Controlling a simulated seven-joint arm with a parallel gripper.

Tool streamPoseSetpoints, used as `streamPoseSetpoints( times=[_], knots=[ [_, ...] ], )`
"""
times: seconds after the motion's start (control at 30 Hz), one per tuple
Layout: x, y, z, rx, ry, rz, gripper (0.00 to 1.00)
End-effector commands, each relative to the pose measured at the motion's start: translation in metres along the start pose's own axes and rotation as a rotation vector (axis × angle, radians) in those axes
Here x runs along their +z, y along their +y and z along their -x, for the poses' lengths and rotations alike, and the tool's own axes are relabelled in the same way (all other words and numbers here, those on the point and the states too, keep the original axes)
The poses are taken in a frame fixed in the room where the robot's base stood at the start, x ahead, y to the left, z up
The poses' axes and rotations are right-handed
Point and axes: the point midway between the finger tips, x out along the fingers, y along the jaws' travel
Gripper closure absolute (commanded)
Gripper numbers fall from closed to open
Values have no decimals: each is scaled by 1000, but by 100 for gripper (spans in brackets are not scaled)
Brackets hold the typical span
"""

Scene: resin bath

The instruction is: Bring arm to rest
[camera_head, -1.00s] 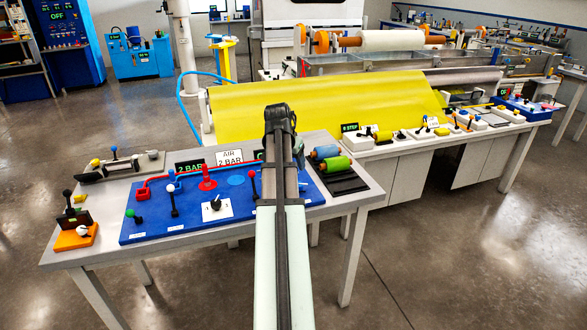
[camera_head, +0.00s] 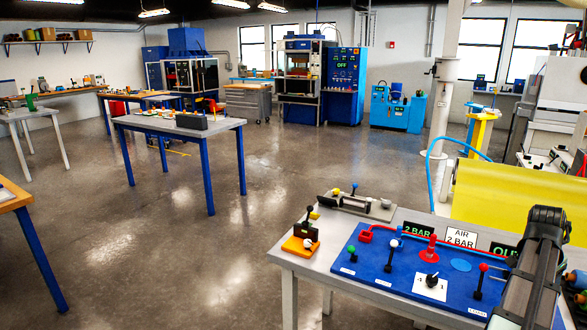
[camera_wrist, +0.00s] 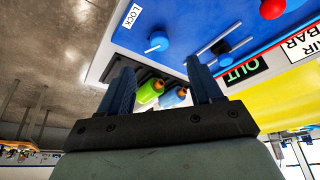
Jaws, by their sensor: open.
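My gripper (camera_wrist: 160,68) shows in the wrist view with its two dark fingers apart and nothing between them. Beyond the fingers lie a green roller (camera_wrist: 150,90) and a blue roller (camera_wrist: 173,96), both with orange ends; I see no contact. A blue control panel (camera_wrist: 185,18) is past the fingertips, with a LOCK label. In the head view my arm stretches over the right end of the blue panel (camera_head: 460,296) at the lower right. The arm hides the gripper there.
The panel's grey table (camera_head: 300,262) carries upright levers, a red knob (camera_head: 430,250) and an orange block (camera_head: 300,246). A yellow sheet (camera_head: 510,195) is behind it at right. Another table (camera_head: 190,131) stands further left. Open floor (camera_head: 240,225) lies between.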

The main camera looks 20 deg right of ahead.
Motion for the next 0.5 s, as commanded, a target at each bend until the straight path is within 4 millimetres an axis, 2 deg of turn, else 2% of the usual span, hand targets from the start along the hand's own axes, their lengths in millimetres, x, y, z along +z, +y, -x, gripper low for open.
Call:
streamPoseSetpoints(
  times=[0.3, 0.5],
  knots=[
    [117, 2, -73, -95, -87, 361, 36],
    [184, -4, -107, -161, -131, 566, 36]
  ],
)
